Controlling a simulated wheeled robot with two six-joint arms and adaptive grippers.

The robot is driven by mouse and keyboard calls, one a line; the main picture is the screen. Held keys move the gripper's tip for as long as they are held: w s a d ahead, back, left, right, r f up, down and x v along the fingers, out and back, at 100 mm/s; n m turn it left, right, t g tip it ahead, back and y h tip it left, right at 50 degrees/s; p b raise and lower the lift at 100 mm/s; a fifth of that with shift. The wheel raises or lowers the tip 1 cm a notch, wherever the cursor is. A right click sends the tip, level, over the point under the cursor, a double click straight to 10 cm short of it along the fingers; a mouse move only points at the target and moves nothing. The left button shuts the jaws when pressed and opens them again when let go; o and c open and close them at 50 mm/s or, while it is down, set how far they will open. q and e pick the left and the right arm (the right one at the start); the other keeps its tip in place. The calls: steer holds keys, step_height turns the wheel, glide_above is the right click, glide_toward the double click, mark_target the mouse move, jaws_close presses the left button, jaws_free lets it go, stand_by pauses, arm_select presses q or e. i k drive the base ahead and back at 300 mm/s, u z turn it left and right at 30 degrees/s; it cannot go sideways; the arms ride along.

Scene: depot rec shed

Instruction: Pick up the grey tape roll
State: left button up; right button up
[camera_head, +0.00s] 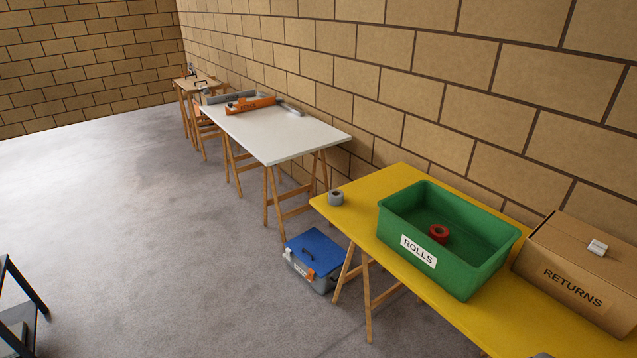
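The grey tape roll (336,198) stands near the left end of the yellow table (400,172), close to its front left corner. It sits to the left of a green bin (468,274) labelled ROLLS, apart from it. A red tape roll (438,233) lies inside the green bin.
A cardboard box (575,273) marked RETURNS, with a small white item (597,247) on top, stands right of the bin. A blue-lidded toolbox (313,258) is on the floor beside the trestle legs. A white table (290,135) stands further back. The floor at left is mostly clear.

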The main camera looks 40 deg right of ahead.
mark_target(336, 197)
steer(key=z, duration=0.2)
steer(key=i, duration=1.4)
steer(key=z, duration=1.1)
steer(key=i, duration=0.8)
steer(key=z, duration=0.85)
